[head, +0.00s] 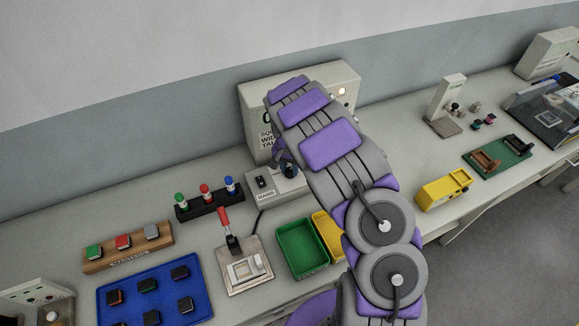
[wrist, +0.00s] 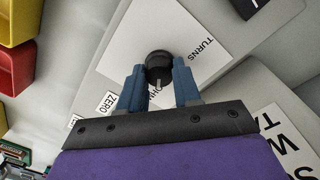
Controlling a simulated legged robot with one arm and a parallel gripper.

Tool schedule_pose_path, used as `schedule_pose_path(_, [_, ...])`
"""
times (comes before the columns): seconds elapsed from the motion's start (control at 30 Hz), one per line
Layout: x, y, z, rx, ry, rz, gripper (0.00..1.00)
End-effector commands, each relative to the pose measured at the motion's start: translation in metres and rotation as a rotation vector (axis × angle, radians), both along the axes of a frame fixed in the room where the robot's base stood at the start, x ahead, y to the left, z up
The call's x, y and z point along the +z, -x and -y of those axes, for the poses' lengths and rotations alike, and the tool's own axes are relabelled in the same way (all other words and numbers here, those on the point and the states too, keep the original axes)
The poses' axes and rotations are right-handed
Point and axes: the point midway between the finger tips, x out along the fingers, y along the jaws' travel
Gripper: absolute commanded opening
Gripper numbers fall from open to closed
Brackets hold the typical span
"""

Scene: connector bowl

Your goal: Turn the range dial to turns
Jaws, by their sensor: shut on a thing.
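The range dial (wrist: 158,66) is a round black knob on a white plate (wrist: 190,35) in the wrist view. A light pointer mark on it faces the bottom of the picture, towards a partly hidden label that seems to read OHM. The word TURNS (wrist: 205,48) is printed to the right of the dial. My gripper (wrist: 159,80) has its two blue fingers on either side of the dial, shut on it. In the head view, my gripper (head: 287,168) is down at the grey meter box (head: 264,198), and my arm partly hides the box.
A ZERO label (wrist: 109,102) lies left of the fingers. A large pale cabinet (head: 255,95) stands behind the meter box. A red-handled press (head: 236,262), a green bin (head: 300,248) and a yellow bin (head: 326,226) stand in front. A rack of coloured plungers (head: 210,204) is at left.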

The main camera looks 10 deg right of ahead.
Motion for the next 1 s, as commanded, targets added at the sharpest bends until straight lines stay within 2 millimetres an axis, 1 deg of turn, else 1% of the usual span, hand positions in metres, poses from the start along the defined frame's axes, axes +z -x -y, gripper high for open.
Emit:
schedule_pose_path(0.27, [0.0015, 0.0013, -0.0017, 0.197, -0.002, -0.003, 0.02])
schedule_pose_path(1.0, [0.0018, 0.0014, -0.0011, 0.9, -0.002, 0.001, 0.02])
